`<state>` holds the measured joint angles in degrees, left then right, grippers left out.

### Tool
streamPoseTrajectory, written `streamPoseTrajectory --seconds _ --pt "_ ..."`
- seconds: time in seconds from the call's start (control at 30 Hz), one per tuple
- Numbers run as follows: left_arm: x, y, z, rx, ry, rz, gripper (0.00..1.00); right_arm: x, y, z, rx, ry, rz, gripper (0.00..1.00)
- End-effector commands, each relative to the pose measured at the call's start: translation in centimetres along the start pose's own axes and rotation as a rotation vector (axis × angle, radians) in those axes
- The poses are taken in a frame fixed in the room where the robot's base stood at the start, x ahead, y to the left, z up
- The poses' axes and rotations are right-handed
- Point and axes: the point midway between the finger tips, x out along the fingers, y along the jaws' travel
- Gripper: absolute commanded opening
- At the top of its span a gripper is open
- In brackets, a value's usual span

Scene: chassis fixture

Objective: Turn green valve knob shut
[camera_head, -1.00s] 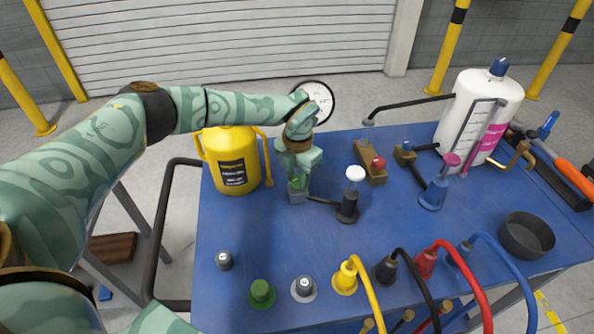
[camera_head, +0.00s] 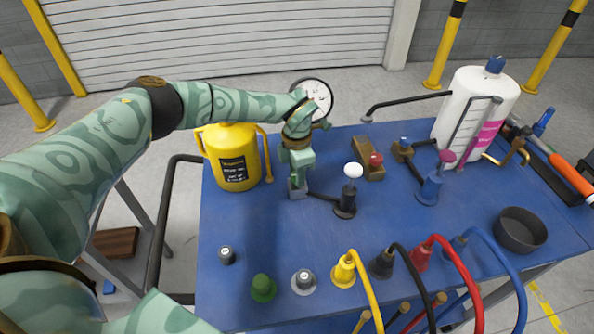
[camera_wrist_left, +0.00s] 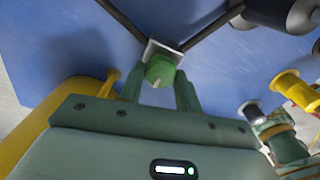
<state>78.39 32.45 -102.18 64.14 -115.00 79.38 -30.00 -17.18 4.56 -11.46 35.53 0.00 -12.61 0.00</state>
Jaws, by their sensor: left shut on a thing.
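The green valve knob (camera_wrist_left: 160,71) has a pale pointer mark and sits on a small grey block (camera_wrist_left: 164,48), with dark pipes running off it. In the left wrist view the two fingers of my left gripper (camera_wrist_left: 160,88) stand on either side of the knob and are shut on it. In the head view my left gripper (camera_head: 298,181) points down at the grey block (camera_head: 298,193), beside the yellow jug. The gripper mostly hides the knob there. My right gripper is not in view.
A yellow jug (camera_head: 232,157) stands close left of the gripper. A white-topped valve (camera_head: 347,190) is to its right and a round gauge (camera_head: 315,97) is behind. The blue tabletop (camera_head: 270,230) is clear in front.

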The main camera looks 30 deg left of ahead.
Motion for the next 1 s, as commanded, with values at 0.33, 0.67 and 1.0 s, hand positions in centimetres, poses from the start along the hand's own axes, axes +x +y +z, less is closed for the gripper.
streamPoseTrajectory --seconds 0.33,0.67,1.0 --pt "-0.2 0.1 0.1 0.003 -0.003 0.003 0.39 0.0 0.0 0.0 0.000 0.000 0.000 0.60" --pt "-0.1 0.1 0.0 0.001 -0.001 0.001 0.55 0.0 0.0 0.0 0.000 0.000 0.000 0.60" --pt "-5.9 0.1 0.1 0.001 -0.005 0.004 0.55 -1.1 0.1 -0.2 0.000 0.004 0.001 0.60"
